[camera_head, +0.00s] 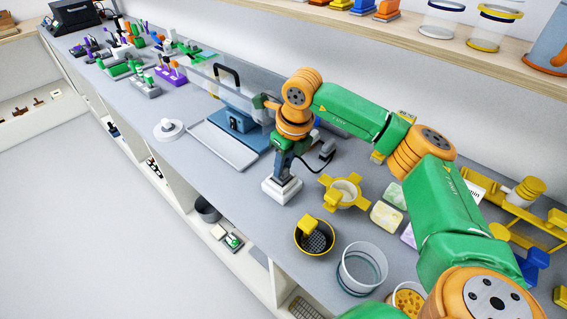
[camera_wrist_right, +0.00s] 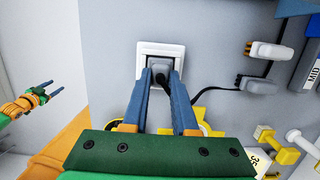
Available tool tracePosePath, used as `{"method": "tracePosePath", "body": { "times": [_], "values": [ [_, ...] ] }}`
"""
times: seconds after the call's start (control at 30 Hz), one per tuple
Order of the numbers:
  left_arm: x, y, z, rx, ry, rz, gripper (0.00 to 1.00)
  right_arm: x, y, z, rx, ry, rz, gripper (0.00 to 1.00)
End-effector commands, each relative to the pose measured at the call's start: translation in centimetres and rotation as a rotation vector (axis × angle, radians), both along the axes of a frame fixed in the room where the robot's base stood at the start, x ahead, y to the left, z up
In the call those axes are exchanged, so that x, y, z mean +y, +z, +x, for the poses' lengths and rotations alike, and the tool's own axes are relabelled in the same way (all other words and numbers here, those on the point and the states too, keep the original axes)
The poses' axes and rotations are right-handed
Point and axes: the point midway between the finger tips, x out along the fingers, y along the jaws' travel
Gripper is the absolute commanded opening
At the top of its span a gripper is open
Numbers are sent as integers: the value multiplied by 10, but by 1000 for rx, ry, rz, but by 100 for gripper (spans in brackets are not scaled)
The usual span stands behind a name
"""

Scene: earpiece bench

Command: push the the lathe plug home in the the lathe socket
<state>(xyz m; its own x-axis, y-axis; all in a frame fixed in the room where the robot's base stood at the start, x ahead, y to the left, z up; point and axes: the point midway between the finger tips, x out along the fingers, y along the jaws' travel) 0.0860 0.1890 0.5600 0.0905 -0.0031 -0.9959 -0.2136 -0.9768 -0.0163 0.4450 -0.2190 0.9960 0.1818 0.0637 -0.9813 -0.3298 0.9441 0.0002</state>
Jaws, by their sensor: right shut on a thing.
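The lathe socket (camera_head: 282,190) is a white square block on the grey bench; its white frame (camera_wrist_right: 141,68) also shows in the right wrist view. My right gripper (camera_head: 279,174) points down at it, with its blue-grey fingers (camera_wrist_right: 163,83) shut on the dark lathe plug (camera_wrist_right: 161,68). The plug is at the socket's opening; how deep it sits is hidden by the fingers. A black cable (camera_wrist_right: 208,91) runs from the plug to the right. My left gripper (camera_wrist_right: 48,90) shows small at the left of the wrist view, its fingers apart and empty, away from the socket.
A yellow lobed ring (camera_head: 360,200), a dark cup with a yellow rim (camera_head: 301,247) and a clear jar (camera_head: 345,280) stand nearby. A blue machine with a flat grey plate (camera_head: 222,144) is left of the socket.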

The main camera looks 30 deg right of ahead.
Motion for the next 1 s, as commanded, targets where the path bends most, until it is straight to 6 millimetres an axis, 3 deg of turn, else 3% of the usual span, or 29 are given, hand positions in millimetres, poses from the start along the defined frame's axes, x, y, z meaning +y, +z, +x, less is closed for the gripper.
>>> {"method": "tracePosePath", "body": {
  "times": [1.0],
  "values": [
    [0, -6, 0, -1, 1, -1, 61, 0, -8, -1, 3, 0, 0, 0]
  ]
}}
